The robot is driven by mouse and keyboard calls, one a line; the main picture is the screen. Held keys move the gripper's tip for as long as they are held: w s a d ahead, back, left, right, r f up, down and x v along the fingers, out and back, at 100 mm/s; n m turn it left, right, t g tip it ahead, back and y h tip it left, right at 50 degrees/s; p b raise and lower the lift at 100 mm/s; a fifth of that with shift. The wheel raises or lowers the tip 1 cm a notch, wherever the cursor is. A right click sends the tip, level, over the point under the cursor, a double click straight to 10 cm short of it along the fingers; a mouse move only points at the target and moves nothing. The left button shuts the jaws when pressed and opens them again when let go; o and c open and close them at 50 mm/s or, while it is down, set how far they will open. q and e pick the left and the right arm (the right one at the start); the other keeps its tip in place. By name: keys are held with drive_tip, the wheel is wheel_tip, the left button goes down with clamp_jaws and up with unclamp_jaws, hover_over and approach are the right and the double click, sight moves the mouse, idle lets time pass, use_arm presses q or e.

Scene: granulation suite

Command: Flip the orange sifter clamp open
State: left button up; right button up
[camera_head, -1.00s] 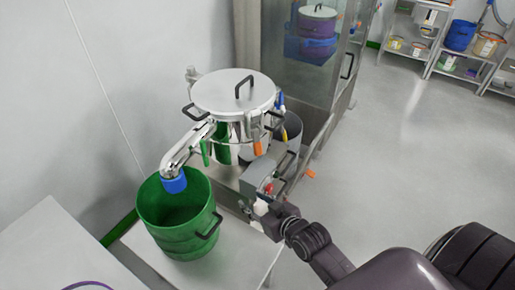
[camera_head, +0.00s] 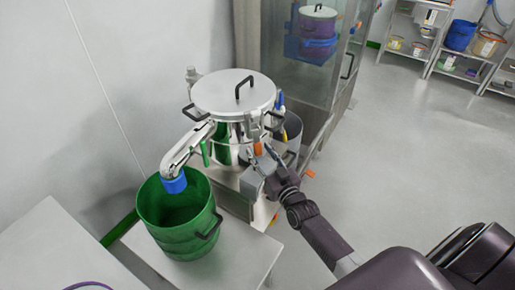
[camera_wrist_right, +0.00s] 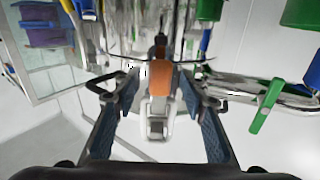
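The orange sifter clamp (camera_head: 257,149) hangs on the front side of the steel sifter (camera_head: 232,97), below its lidded rim. In the right wrist view the orange clamp handle (camera_wrist_right: 160,80) lies between my right gripper's two fingers, with a metal clamp loop just below it in the picture. My right gripper (camera_head: 261,158) is open around the handle, with a visible gap on both sides in the right wrist view (camera_wrist_right: 160,100). In the head view the gripper partly covers the clamp's lower part. My left gripper is not in view.
A green bin (camera_head: 180,215) stands below the sifter's blue-tipped outlet (camera_head: 174,182). A green clamp handle (camera_head: 205,153) is on the sifter's left. A grey bucket (camera_head: 290,135) stands behind the clamp. Open floor lies to the right.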

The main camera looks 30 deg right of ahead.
drive_tip(key=shift+w, duration=1.15)
drive_tip(key=shift+c, duration=0.6)
clamp_jaws()
